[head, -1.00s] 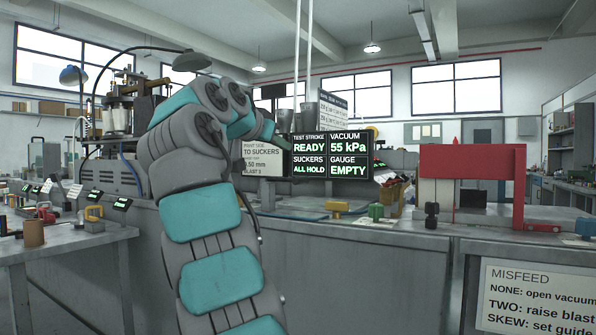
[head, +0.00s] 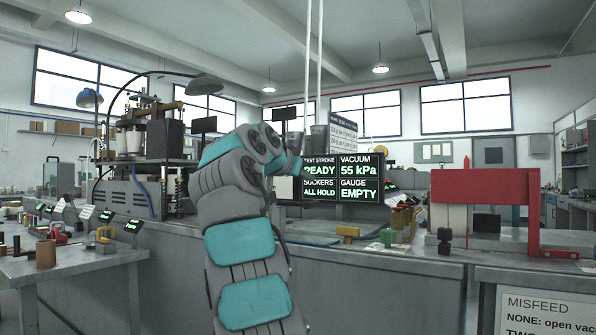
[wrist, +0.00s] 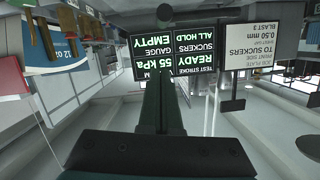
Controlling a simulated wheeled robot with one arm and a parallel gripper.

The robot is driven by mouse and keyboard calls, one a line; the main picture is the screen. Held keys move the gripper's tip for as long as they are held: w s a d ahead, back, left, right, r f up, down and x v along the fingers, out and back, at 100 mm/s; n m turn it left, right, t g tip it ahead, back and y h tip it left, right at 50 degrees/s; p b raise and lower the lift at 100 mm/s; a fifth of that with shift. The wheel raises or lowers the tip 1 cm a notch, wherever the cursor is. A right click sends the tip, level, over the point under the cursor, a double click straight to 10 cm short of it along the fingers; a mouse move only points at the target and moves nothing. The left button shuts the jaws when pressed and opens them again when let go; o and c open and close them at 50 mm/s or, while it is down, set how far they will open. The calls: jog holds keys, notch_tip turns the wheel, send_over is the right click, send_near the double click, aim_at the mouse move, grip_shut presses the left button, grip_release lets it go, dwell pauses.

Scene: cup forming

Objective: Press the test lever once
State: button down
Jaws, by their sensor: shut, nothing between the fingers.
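The display panel (head: 342,178) reads TEST STROKE READY, VACUUM 55 kPa, SUCKERS ALL HOLD and GAUGE EMPTY. It shows upside down in the wrist view (wrist: 174,52). My gripper (wrist: 160,80) is shut and empty, its dark fingers pointing toward the panel in the wrist view. In the head view my arm reaches up in front of the bench, and its end is left of the panel. I cannot pick out the test lever for certain. A yellow handle-like part (head: 348,231) lies on the bench below the panel.
A red frame (head: 486,190) stands on the right bench, with a black knob (head: 444,238) at its left foot. A green block (head: 388,237) sits between it and the yellow part. A machine with cups (head: 140,140) stands at left. A sign (wrist: 263,50) is beside the panel.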

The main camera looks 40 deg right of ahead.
aim_at(309, 203)
jog(key=d+f, duration=0.1)
jog(key=w+f+b, duration=0.1)
jog(key=d+f+b, duration=0.1)
jog(key=shift+w+d+f, duration=0.3)
jog(key=shift+w, duration=0.1)
jog(key=shift+w+f+b, duration=0.15)
jog(key=shift+f+b, duration=0.4)
jog(key=shift+f, duration=0.05)
